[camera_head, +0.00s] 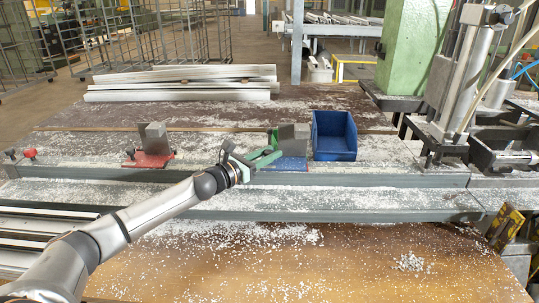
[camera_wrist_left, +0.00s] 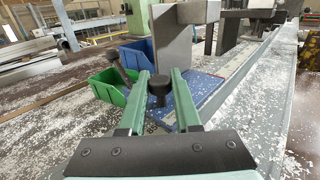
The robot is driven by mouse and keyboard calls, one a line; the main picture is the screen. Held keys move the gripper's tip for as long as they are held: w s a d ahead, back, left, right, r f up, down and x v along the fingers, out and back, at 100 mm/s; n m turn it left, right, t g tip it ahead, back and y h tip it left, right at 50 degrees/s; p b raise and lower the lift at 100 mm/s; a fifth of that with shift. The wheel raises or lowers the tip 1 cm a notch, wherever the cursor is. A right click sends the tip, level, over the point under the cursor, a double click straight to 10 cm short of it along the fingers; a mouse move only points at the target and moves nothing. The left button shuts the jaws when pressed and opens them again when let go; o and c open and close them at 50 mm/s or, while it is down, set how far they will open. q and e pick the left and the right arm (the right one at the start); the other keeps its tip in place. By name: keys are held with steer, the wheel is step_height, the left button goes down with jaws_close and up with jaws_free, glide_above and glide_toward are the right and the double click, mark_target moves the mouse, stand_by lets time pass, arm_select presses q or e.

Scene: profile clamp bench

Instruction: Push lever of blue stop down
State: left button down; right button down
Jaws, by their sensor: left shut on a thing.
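The blue stop (camera_head: 291,164) sits on the rail in the head view, with an upright grey block (camera_head: 295,136) on its blue base. In the left wrist view its blue base (camera_wrist_left: 208,88) lies ahead and its grey block (camera_wrist_left: 172,42) stands beyond the fingers. My left gripper (camera_head: 266,157) reaches it from the left. Its green fingers (camera_wrist_left: 160,95) are shut on the black knob of the lever (camera_wrist_left: 159,86), which sits between the fingertips. The gripper hides the lever in the head view. My right gripper is not in view.
A blue bin (camera_head: 335,136) stands right of the stop. A green bin (camera_wrist_left: 108,90) shows beside it in the wrist view. A red stop (camera_head: 148,160) with a grey block sits farther left on the rail. Metal profiles (camera_head: 180,84) lie behind. White chips cover the surfaces.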

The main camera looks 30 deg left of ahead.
arm_select(q)
steer(key=c, duration=0.6)
jaws_free()
steer(key=shift+s+a+f, duration=0.15)
steer(key=shift+s, duration=0.3)
steer(key=b+v, duration=0.1)
steer(key=v, duration=0.4)
steer(key=shift+s+b, duration=0.25)
steer(key=shift+b, duration=0.1)
steer(key=shift+v, duration=3.05)
